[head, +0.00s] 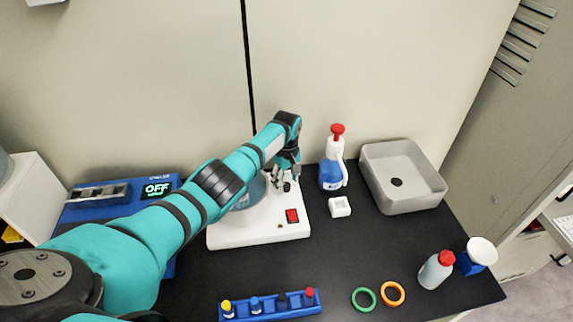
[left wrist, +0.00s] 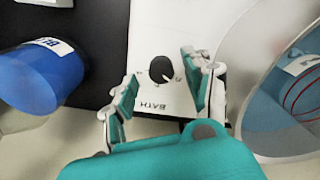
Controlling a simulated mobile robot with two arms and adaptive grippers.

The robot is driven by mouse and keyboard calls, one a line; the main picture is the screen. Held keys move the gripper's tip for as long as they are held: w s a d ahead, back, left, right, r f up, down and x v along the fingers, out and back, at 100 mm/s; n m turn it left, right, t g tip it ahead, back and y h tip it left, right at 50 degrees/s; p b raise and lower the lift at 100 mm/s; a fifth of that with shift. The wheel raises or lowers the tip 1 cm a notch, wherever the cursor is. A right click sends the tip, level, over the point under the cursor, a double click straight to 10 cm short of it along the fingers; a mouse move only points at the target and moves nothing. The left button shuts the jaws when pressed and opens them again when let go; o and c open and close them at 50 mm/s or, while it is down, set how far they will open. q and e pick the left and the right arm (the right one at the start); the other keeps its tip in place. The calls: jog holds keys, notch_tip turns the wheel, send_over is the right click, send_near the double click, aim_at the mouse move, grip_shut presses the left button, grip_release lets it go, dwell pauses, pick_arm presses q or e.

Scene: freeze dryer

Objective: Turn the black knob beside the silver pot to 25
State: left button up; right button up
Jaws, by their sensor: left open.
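The black knob (left wrist: 161,69) is round with a light pointer mark and sits on a white panel (left wrist: 160,25) with the word BATH beside it. My left gripper (left wrist: 159,72) is open, one finger on each side of the knob, with gaps visible between fingers and knob. In the head view my left gripper (head: 286,182) hangs over the back right part of the white bath unit (head: 255,237). The round pot (head: 246,194) on that unit is mostly hidden behind my left arm; its rim and inside show at the right of the left wrist view (left wrist: 262,95). My right gripper is not in view.
A blue-filled wash bottle (head: 332,172), a small white block (head: 340,207) and a grey basin (head: 408,200) stand right of the bath unit. A red switch (head: 292,216) is on its front. A blue rack (head: 268,306) and green (head: 363,299) and orange (head: 392,293) rings lie in front.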

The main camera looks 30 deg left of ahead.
aim_at(286, 185)
pick_arm(q)
notch_tip(286, 185, up, 11)
jog(key=shift+f, duration=0.2)
dwell(0.5)
